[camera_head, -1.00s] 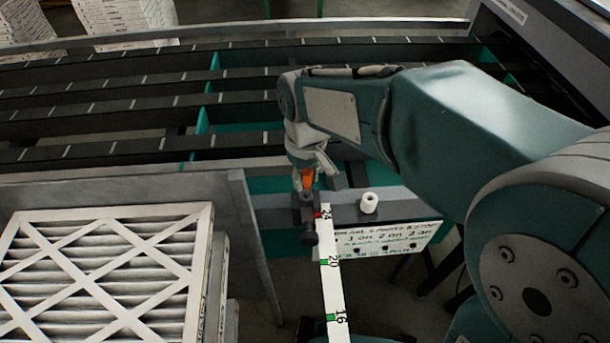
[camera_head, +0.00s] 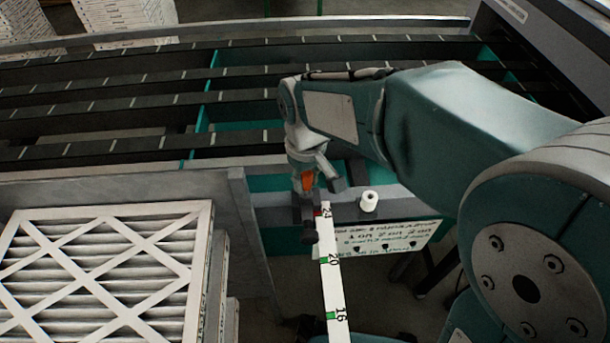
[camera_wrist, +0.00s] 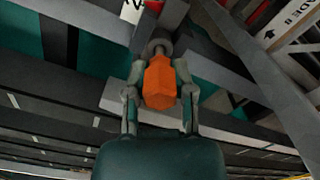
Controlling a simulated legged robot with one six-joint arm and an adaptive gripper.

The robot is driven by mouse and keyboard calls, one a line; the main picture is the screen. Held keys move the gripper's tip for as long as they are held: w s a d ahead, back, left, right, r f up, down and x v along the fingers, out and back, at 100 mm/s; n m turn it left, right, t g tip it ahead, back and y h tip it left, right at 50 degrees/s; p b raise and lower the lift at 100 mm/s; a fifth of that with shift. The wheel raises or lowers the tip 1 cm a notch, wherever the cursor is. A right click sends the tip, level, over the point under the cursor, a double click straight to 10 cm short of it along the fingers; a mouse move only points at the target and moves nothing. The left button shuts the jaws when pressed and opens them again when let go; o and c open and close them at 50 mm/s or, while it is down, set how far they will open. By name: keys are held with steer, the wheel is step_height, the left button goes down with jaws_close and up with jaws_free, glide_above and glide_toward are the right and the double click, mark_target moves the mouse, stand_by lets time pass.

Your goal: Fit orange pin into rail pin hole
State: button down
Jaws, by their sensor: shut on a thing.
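The orange pin (camera_wrist: 159,82) is between the two fingers of my gripper (camera_wrist: 160,95) in the wrist view, and the fingers are shut on it. In the head view the orange pin (camera_head: 308,181) shows small under my gripper (camera_head: 312,172), just above a dark block at the far end of the white numbered rail (camera_head: 333,285). In the wrist view a grey round part (camera_wrist: 158,47) lies right beyond the pin's end. The pin hole itself is hidden, and I cannot tell whether the pin's tip is inside it.
A white cylinder (camera_head: 369,201) stands on the grey ledge right of the rail. A printed sign (camera_head: 388,238) hangs below it. A stack of pleated filters (camera_head: 105,270) fills the lower left beside a grey panel (camera_head: 258,235). Dark conveyor slats (camera_head: 100,148) run behind.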

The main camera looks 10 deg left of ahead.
steer(key=shift+f, duration=1.1)
steer(key=shift+c, duration=2)
jaws_free()
step_height(320, 180, up, 12)
steer(key=shift+f, duration=0.1)
steer(key=s+d+m+t, duration=0.2)
steer(key=s+d+m, duration=0.2)
steer(key=d, duration=0.8)
steer(key=s+d+m+t, duration=0.3)
steer(key=s+d+m, duration=0.2)
steer(key=d, duration=0.7)
steer(key=shift+s+f+t, duration=0.3)
steer(key=shift+s+f, duration=0.05)
steer(key=shift+s, duration=0.55)
